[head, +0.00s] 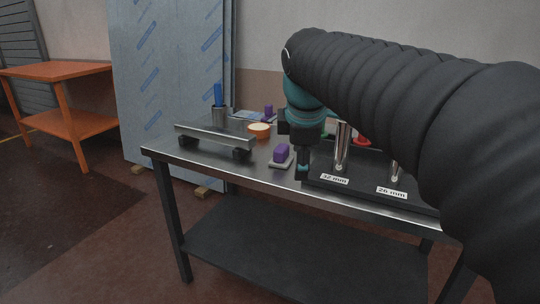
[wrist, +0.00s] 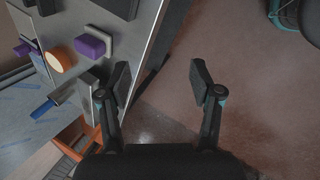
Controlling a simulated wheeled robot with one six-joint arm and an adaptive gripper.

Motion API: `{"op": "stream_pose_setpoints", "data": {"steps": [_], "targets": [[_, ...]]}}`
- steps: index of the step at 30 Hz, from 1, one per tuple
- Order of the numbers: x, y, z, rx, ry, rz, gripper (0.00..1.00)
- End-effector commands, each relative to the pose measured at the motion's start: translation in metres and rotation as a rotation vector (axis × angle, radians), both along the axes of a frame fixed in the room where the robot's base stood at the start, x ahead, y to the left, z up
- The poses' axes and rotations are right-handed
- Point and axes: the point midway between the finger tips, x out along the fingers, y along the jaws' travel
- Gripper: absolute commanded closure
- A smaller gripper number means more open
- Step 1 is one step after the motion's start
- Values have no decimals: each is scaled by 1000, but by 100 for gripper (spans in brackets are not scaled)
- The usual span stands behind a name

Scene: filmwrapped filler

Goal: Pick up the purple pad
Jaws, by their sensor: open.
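The purple pad (head: 282,153) sits on a small light grey base on the metal table, near its front edge. In the wrist view the purple pad (wrist: 90,46) is at upper left, outside the space between the fingers. My gripper (head: 303,168) appears just right of the pad in the head view, pointing down. In the wrist view my gripper (wrist: 161,78) is open and empty, with the floor between its fingers and the table edge to their left. A second purple piece (head: 268,110) stands farther back on the table, partly hidden by my arm.
A black stand with upright metal posts (head: 342,147) is to the right. An orange table (head: 60,71) is at far left.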

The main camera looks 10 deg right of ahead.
Motion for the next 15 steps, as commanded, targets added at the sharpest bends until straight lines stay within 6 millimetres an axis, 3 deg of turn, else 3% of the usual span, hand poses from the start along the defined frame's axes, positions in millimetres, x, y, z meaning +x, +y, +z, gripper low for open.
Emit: {"op": "stream_pose_setpoints", "data": {"steps": [1,9,15], "targets": [[22,3,7,-52,18,103,35],[112,18,33,-337,130,674,35],[155,27,38,-479,200,983,35]]}}
